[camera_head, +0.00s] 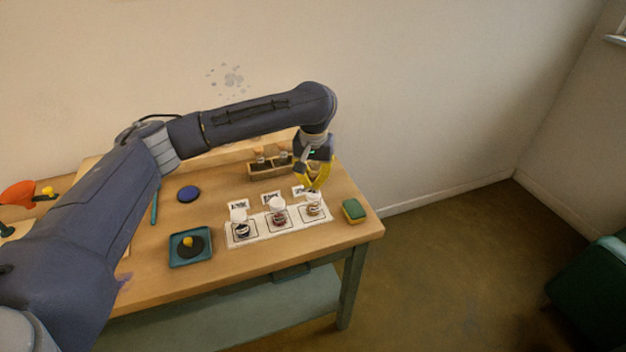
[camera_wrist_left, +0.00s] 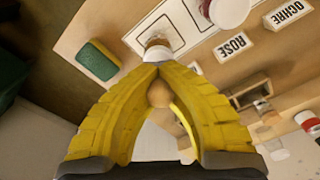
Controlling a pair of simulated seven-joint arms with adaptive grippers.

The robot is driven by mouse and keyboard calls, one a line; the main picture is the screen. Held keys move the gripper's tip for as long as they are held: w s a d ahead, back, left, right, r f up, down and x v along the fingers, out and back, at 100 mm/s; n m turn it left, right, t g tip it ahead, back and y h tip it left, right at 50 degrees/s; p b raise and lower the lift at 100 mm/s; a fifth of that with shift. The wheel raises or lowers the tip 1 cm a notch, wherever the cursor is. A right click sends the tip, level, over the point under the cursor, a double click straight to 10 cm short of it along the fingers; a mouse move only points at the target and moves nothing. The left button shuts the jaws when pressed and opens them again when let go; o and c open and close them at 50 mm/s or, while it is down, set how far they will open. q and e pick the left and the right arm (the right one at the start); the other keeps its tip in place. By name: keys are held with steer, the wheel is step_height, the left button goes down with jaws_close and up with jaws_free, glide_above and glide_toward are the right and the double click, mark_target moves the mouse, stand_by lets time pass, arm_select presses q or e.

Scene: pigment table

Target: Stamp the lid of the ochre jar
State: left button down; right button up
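Three white-lidded jars stand in a row on a white mat (camera_head: 250,244) with marked squares: a dark left jar (camera_head: 242,230), a reddish middle jar (camera_head: 278,217) and a brownish-orange right jar (camera_head: 313,209). My left gripper (camera_head: 313,188) is directly above the right jar. In the left wrist view its yellow fingers close around a tan round knob (camera_wrist_left: 158,93), apparently the stamp's handle; the stamp's face is hidden. The fingertips are at the white lid (camera_wrist_left: 157,55); contact is unclear. My right gripper is out of view.
A green-and-yellow sponge (camera_head: 354,210) lies right of the mat. A teal tray (camera_head: 175,260) holds a black disc with a yellow knob. A blue disc (camera_head: 188,194) lies behind it. A wooden vial rack (camera_head: 262,170) stands behind the jars.

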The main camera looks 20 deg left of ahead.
mark_target(313, 173)
arm_select(q)
steer(key=shift+f, duration=0.8)
stand_by(1.2)
steer(key=shift+r, duration=3.55)
steer(key=shift+a, duration=0.1)
